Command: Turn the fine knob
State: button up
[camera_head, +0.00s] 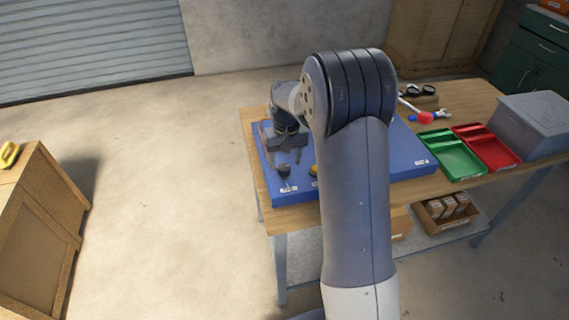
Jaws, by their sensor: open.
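A blue panel (300,190) lies on the wooden table, largely hidden behind my arm. A dark knob (284,171) stands near its front left corner, with a small white label (288,189) in front of it. A yellow-orange part (313,170) shows just left of my arm, partly hidden. The labels are too small to read, so I cannot tell which part is the fine knob. My gripper (285,160) points down with its fingers apart, above or around the top of the dark knob. I cannot tell whether it touches the knob.
A green tray (462,175) and a red tray (510,162) sit to the right, beside a grey box (530,120). A wooden crate (45,230) stands left; floor between is clear.

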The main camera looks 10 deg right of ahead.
aim_at(286, 166)
notch_tip(286, 166, up, 9)
jog(key=shift+d+f, duration=0.15)
jog(key=shift+f, duration=0.05)
jog(key=shift+f, duration=0.1)
jog(key=f, duration=1)
jog(key=shift+a+f, duration=0.2)
jog(key=shift+f, duration=0.2)
